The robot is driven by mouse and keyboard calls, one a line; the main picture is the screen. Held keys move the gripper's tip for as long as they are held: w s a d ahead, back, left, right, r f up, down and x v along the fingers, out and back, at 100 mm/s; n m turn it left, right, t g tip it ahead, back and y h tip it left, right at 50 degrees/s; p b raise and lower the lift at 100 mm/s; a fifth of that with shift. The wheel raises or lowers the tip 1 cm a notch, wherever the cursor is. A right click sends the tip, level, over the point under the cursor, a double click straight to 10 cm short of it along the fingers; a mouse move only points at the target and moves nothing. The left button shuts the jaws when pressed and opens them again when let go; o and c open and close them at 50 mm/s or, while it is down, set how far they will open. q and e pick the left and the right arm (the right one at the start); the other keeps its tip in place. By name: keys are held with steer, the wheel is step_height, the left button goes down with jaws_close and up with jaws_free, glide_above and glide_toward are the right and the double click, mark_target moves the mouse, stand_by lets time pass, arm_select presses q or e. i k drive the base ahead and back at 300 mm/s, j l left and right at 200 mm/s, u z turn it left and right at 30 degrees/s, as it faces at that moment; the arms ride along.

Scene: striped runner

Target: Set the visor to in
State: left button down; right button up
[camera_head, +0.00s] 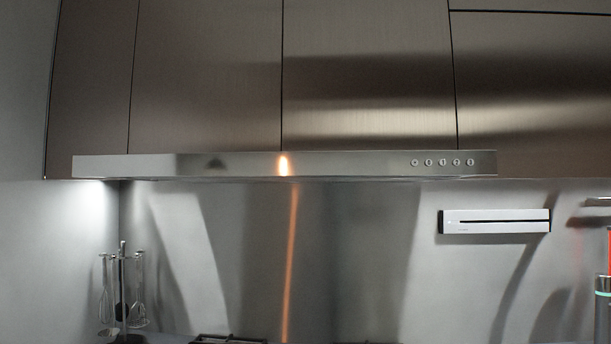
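The visor (340,164) is a long, thin brushed-metal front of the range hood under the upper cabinets. It has a row of several round buttons (442,162) toward its right end. Its front runs level across the view, from near the left wall to right of the middle. From this low front angle I cannot tell how far it stands out from the cabinets. Neither of my grippers is in view.
Dark metal cabinets (210,75) fill the top. Below is a metal backsplash (370,250) with a white wall device (495,221). A utensil stand (122,290) is at lower left, a hob grate (228,339) at the bottom. The space before the visor looks clear.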

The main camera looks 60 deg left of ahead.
mark_target(344, 164)
steer(key=i+l+u, duration=0.1)
steer(key=u, duration=2.05)
